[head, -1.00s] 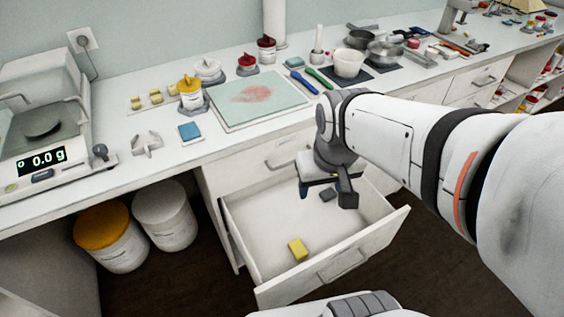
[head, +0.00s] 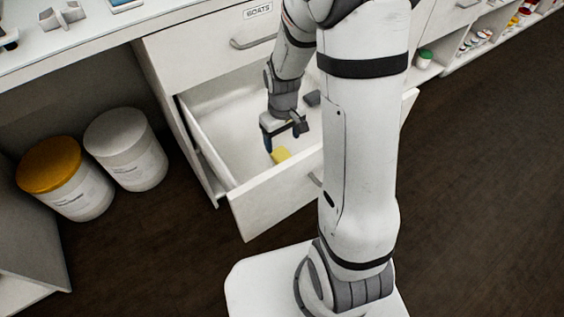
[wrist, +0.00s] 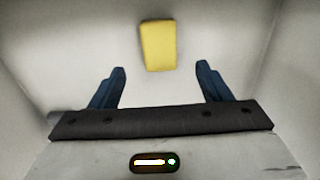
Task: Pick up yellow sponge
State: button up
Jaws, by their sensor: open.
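The yellow sponge (head: 281,155) lies on the floor of the open white drawer (head: 207,137), near its front wall. In the wrist view the sponge (wrist: 158,46) is a small yellow block, fully visible. My gripper (head: 283,146) is inside the drawer, pointing down, right by the sponge. Its two blue fingers (wrist: 161,83) are spread apart and empty. In the wrist view the sponge lies beyond the fingertips, roughly centred between them and not touching them. In the head view a finger and the gripper body are close to the sponge's upper left.
A dark grey block (head: 312,98) lies further back in the drawer. The drawer walls enclose my gripper. Two tubs, one yellow-lidded (head: 62,178) and one white (head: 126,149), stand on the floor to the left. The countertop (head: 100,38) is above the drawer.

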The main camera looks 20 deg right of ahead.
aim_at(283, 156)
notch_tip(283, 156, down, 7)
jog(key=b, duration=0.3)
jog(key=shift+s+f, duration=0.1)
jog(key=shift+f, duration=0.05)
jog(key=shift+c, duration=0.2)
jog(key=c, duration=1)
jog(key=shift+r+p, duration=2)
jog(key=shift+r, duration=3.05)
